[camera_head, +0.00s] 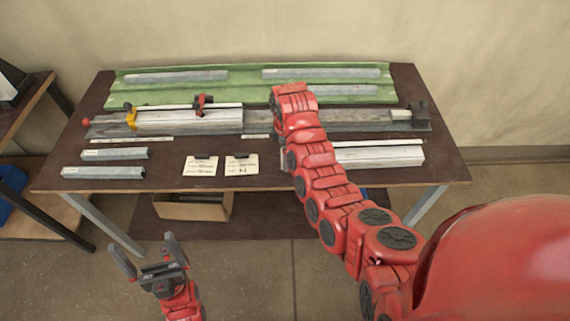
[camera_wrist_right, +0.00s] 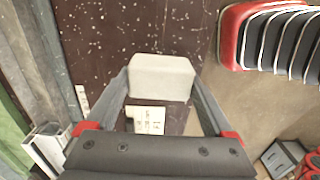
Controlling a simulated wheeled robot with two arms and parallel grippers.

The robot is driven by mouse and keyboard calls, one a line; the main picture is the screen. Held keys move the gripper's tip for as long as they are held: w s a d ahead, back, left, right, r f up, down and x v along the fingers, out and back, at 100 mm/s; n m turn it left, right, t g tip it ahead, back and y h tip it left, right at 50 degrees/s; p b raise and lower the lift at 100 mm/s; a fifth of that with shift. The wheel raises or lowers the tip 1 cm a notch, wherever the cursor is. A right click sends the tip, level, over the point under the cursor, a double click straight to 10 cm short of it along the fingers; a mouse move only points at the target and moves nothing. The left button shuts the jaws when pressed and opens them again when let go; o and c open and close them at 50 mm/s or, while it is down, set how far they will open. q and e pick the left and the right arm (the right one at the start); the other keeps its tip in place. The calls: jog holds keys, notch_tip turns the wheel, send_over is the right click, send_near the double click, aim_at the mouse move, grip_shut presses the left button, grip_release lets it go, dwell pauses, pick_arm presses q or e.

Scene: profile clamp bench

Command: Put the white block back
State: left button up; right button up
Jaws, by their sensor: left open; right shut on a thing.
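My right gripper (camera_wrist_right: 162,84) is shut on a white block (camera_wrist_right: 163,66), which sits between its fingertips in the right wrist view. In the head view my red right arm reaches over the middle of the bench and hides that gripper and the block. My left gripper (camera_head: 147,250) is open and empty, low in front of the bench at the lower left.
The dark bench (camera_head: 160,182) carries a long grey rail (camera_head: 335,120) with a red clamp (camera_head: 203,104) and an orange piece (camera_head: 131,118). Metal profiles lie on a green mat (camera_head: 245,88) and at the front left (camera_head: 104,172). Two label cards (camera_head: 200,166) lie in front.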

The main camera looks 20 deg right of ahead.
jog(key=shift+w, duration=0.4)
jog(key=shift+f+p, duration=0.2)
jog(key=shift+p, duration=0.2)
notch_tip(320, 180, down, 2)
jog(key=shift+p, duration=0.55)
jog(key=shift+f, duration=0.5)
jog(key=shift+f, duration=0.1)
